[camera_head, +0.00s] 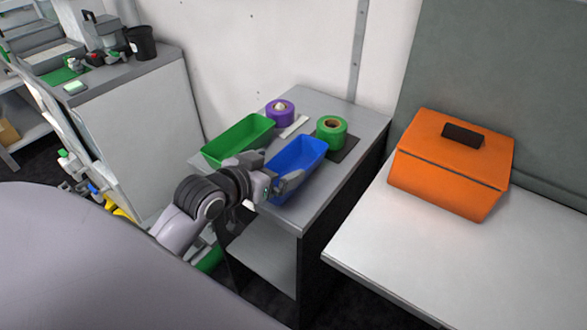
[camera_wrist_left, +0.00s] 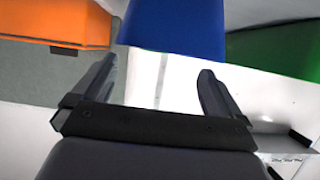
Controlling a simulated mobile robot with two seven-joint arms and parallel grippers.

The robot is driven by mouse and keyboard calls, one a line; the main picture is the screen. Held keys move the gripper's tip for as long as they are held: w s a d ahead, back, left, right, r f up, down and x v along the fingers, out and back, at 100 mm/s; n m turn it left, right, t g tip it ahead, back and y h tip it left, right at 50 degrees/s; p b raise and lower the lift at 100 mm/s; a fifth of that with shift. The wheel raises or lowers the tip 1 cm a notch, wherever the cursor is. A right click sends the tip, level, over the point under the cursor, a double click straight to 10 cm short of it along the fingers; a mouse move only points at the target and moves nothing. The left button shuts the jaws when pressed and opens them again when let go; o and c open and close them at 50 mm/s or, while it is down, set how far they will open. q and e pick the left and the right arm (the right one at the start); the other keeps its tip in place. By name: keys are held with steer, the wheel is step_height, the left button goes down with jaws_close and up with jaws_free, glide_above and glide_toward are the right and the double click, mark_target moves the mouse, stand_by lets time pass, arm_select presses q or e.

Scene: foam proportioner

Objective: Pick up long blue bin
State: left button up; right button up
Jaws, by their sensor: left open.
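The long blue bin (camera_head: 297,158) sits on the grey cabinet top (camera_head: 345,172), near its front edge. My left gripper (camera_head: 285,184) is at the near side of the blue bin, with its fingers close to the bin wall. In the left wrist view the gripper (camera_wrist_left: 158,68) is open and nothing is between its fingers. The blue bin (camera_wrist_left: 175,25) lies just beyond the fingertips there. I cannot tell whether a finger touches it. My right gripper is not in view.
A green bin (camera_head: 237,139) stands left of the blue bin. A green tape roll (camera_head: 331,132) and a purple roll (camera_head: 280,110) stand behind. An orange toolbox (camera_head: 453,165) rests on the white bench (camera_head: 425,260) to the right. A wall is behind the cabinet.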

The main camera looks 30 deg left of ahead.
mark_target(288, 163)
arm_select(q)
steer(key=shift+x, duration=2.8)
steer(key=shift+a+f, duration=0.1)
steer(key=shift+f, duration=0.05)
steer(key=c, duration=0.7)
